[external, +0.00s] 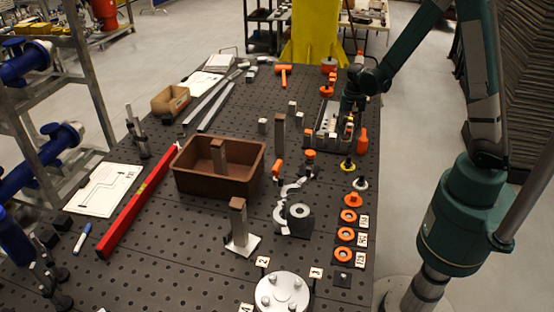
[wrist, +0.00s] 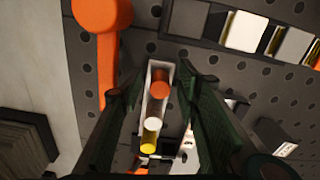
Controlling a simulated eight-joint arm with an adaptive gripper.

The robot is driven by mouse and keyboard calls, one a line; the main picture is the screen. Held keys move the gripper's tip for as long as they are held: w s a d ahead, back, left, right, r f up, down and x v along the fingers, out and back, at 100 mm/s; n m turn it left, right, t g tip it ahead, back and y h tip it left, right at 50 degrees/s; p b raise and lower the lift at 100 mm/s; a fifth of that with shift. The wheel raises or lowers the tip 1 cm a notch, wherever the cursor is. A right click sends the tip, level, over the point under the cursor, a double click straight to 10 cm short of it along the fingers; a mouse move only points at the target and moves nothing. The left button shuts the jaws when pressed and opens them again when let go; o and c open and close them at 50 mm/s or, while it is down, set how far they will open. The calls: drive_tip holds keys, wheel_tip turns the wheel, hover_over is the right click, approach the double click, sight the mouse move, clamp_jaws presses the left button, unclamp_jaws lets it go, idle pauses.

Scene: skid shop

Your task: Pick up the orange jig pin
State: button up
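In the wrist view, an orange-topped pin (wrist: 159,86) stands in a narrow light-edged holder (wrist: 170,68). It appears to be the orange jig pin. A white and yellow piece (wrist: 150,135) sits just below it in the picture. My gripper (wrist: 160,90) is open, with one dark green finger on each side of the holder and nothing clearly held. In the external view, my gripper (external: 350,101) is pointed down at the right edge of the table, over a small rack (external: 323,130). The pin there is too small to make out surely.
An orange-handled tool (wrist: 103,15) lies close left of my gripper. Metal blocks (wrist: 245,32) stand to its upper right. In the external view, a brown bin (external: 200,184), a red level (external: 138,215) and an upright post (external: 280,135) stand farther left on the perforated table.

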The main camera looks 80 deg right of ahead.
sight(349, 130)
idle(0.5)
drive_tip(key=c, duration=1)
drive_tip(key=shift+r, duration=0.1)
drive_tip(key=shift+r, duration=4.95)
